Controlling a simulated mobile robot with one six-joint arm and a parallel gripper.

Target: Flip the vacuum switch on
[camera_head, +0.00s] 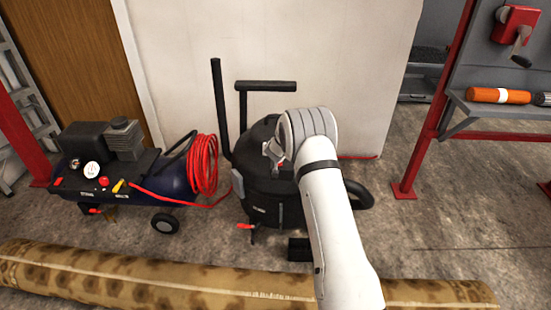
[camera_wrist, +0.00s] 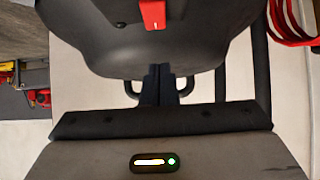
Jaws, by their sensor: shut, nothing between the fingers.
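The vacuum (camera_head: 262,203) is a black drum-shaped machine standing on the concrete floor against the pale wall panel. In the wrist view its dark body (camera_wrist: 100,45) fills the top middle, with a red switch (camera_wrist: 153,14) at the upper edge. I cannot tell which way the switch is set. My gripper (camera_wrist: 160,70) is shut and empty, its dark fingers pointing at the vacuum just below the switch in the picture. A gap in the picture separates the fingertips from the switch; contact with the body is unclear. In the head view my white arm hides part of the vacuum's right side.
A blue compressor (camera_head: 110,165) with a coiled red hose (camera_head: 203,165) stands to the left. A rolled patterned rug (camera_head: 150,280) lies across the front. A black push handle (camera_head: 265,86) rises behind the vacuum.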

